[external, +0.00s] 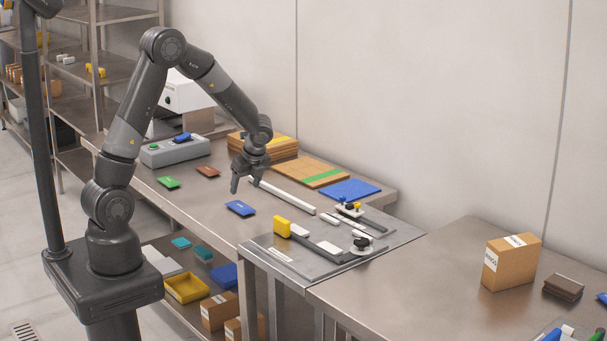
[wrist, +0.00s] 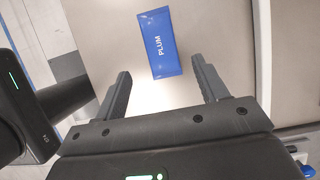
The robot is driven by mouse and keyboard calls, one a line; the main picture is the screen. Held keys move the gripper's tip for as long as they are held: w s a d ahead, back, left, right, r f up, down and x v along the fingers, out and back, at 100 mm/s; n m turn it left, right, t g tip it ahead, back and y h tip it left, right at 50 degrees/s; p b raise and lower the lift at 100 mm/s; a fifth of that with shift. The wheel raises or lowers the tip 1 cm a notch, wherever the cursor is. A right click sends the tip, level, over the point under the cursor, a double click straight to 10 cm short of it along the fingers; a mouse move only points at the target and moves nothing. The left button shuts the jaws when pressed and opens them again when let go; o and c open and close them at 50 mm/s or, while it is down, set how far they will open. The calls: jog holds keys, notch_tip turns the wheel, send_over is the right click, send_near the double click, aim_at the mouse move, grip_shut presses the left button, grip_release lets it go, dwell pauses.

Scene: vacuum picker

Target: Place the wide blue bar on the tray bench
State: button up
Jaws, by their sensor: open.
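A wide blue bar (external: 240,208) with white lettering lies flat on the steel bench. In the wrist view the bar (wrist: 158,43) reads "PLUM" and sits just beyond and between my fingertips. My gripper (external: 244,185) is open and empty, pointing down above the bench close to the bar; it also shows in the wrist view (wrist: 162,72). Nothing touches the bar. A second steel bench (external: 400,265) stands at the right, with part of a tray (external: 545,331) at its lower right edge. I cannot tell for certain which surface is the tray bench.
Green (external: 168,182) and brown (external: 208,171) bars lie left of the blue one. A white rail (external: 285,194) and a fixture plate with a yellow block (external: 282,227) lie right. A blue sheet (external: 350,189) and cardboard lie behind. A carton (external: 511,262) stands on the right bench.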

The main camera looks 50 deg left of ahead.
jog(key=s+d+r+n+t+h, duration=0.1)
jog(key=s+d+r+n, duration=0.1)
jog(key=s+r+n, duration=0.45)
jog(key=s+d+r+n+t+h, duration=0.15)
jog(key=s+r, duration=0.25)
jog(key=r, duration=0.6)
jog(key=s+d+r+n+t+h, duration=0.1)
jog(key=s+r+n, duration=0.1)
jog(key=s+n, duration=0.2)
jog(key=s+d+r+n+t+h, duration=0.1)
jog(key=s+d+r+n+t, duration=0.1)
jog(key=s+n, duration=0.3)
jog(key=s+r, duration=0.1)
jog(key=s, duration=0.3)
jog(key=shift+s+d+n, duration=0.3)
jog(key=o, duration=0.3)
jog(key=shift+s+r, duration=0.1)
jog(key=shift+s, duration=0.15)
jog(key=shift+o, duration=0.4)
jog(key=shift+w+n, duration=0.1)
jog(key=shift+n, duration=0.2)
